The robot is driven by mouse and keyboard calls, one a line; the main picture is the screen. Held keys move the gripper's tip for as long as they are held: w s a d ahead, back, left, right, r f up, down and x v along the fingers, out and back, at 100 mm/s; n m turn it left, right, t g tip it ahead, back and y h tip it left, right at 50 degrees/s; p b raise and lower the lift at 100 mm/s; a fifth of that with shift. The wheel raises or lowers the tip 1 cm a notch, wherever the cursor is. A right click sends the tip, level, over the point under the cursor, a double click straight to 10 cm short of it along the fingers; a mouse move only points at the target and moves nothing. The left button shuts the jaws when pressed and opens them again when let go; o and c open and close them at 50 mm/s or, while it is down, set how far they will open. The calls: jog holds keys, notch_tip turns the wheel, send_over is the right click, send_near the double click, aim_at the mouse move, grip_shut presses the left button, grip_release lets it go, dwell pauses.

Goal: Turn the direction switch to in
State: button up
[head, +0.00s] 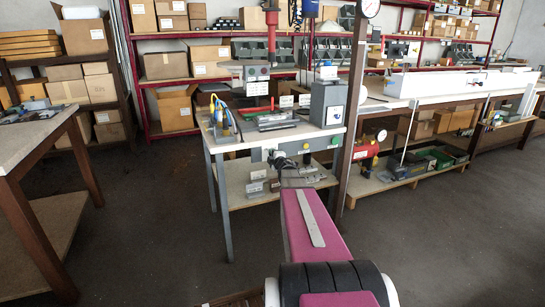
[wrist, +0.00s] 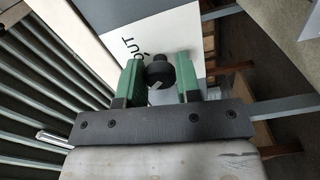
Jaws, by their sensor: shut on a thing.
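The direction switch is a round black knob (wrist: 158,72) on a pale panel (wrist: 180,40) in the wrist view. The word OUT is printed on the panel beside the knob, up and to its left, and reads tilted. No IN marking is visible. My gripper (wrist: 159,80) has green fingers on either side of the knob and is shut on it. A light patch shows on the knob, but I cannot tell which way it points. In the head view my gripper (head: 284,163) is at the grey control box (head: 256,155) under the worktable's front edge; the switch is mostly hidden there.
A green button (head: 333,141) and a yellow button (head: 306,146) sit on the box to the right. The worktable (head: 226,143) carries a grey box (head: 328,103); a lower shelf (head: 240,195) holds small parts. A brown post (head: 355,110) stands close on the right.

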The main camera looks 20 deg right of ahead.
jog(key=shift+n, duration=0.9)
jog(key=o, duration=0.9)
jog(key=shift+s, duration=0.15)
jog(key=s, duration=1)
jog(key=shift+s+d, duration=0.2)
jog(key=shift+s, duration=0.1)
jog(key=shift+f, duration=0.1)
